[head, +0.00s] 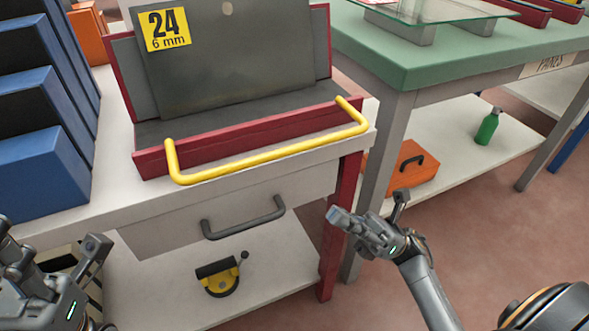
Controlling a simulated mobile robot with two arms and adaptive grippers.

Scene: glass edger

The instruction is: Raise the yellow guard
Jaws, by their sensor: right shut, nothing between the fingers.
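The yellow guard (268,157) is a bent bar along the front of a dark red trough (240,130) on the white bench. Its long side lies low across the trough's front, and its two ends turn back to the trough's sides.
A dark panel (235,60) marked "24 6 mm" stands in the trough. Blue bins (45,170) stand at left. Below are a drawer with a dark handle (243,219) and a yellow-black tool (220,277). A green-topped table (450,50) with glass stands at right.

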